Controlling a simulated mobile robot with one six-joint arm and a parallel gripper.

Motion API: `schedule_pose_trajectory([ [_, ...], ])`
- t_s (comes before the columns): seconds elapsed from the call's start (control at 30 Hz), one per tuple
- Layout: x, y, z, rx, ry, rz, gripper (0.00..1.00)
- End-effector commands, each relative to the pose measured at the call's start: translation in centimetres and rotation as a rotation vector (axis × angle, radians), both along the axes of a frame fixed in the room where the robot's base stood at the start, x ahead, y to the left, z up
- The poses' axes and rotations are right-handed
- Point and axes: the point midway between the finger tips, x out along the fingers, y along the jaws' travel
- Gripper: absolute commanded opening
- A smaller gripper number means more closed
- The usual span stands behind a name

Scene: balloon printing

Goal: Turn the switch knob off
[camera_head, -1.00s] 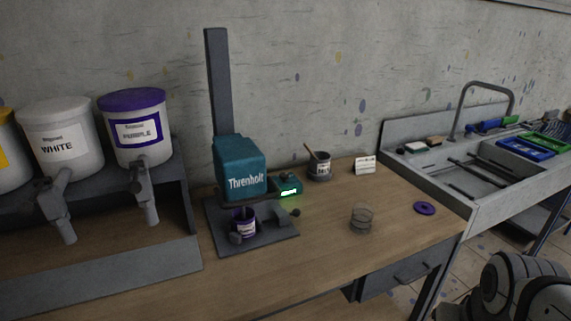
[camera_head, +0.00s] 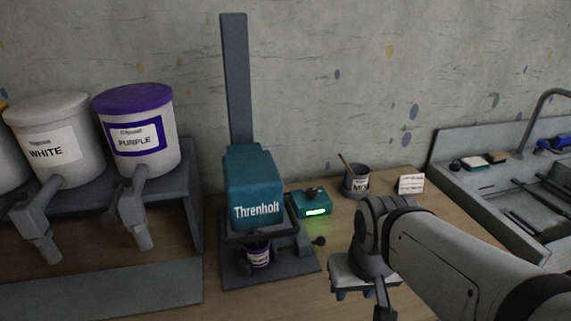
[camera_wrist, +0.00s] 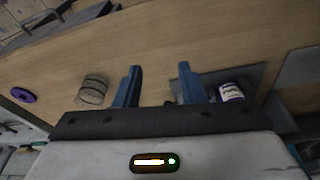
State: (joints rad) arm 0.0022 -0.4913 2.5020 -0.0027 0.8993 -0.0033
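A small teal switch box (camera_head: 311,204) with a lit green display stands behind and right of the teal Threnholt machine (camera_head: 256,190). A dark switch knob (camera_head: 314,191) sits on top of the box. My gripper (camera_head: 360,296) is over the table, in front and to the right of the box, and apart from it. In the wrist view my gripper (camera_wrist: 159,75) shows two blue fingers spread apart with nothing held between them. The switch box cannot be made out in the wrist view.
A purple-labelled cup (camera_head: 258,254) sits in the machine, and also shows in the wrist view (camera_wrist: 230,92). A dark mug (camera_head: 357,181) and a small card (camera_head: 411,184) stand right of the switch box. Paint dispensers (camera_head: 140,140) are left; a sink (camera_head: 500,185) is right. A wire-like round holder (camera_wrist: 93,90) is on the table.

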Motion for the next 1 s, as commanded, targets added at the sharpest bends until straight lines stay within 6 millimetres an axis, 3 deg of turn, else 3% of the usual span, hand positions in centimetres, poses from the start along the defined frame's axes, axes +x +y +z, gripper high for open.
schedule_pose_trajectory([
  [0.17, 0.0, 0.0, 0.0, 0.0, -0.002, 0.0, 0.36],
  [0.27, 0.1, 0.0, 0.1, -0.001, -0.001, -0.001, 0.43],
  [0.37, 1.4, 0.0, 0.4, -0.002, -0.002, -0.016, 0.51],
  [0.43, 3.3, 1.1, 0.9, -0.007, -0.005, -0.047, 0.57],
  [0.57, 9.2, 1.5, 2.1, -0.017, -0.015, -0.119, 0.57],
  [0.73, 18.7, 1.7, 2.9, -0.031, -0.041, -0.246, 0.57],
  [1.0, 32.8, 3.0, 0.8, -0.047, -0.1, -0.45, 0.57],
])
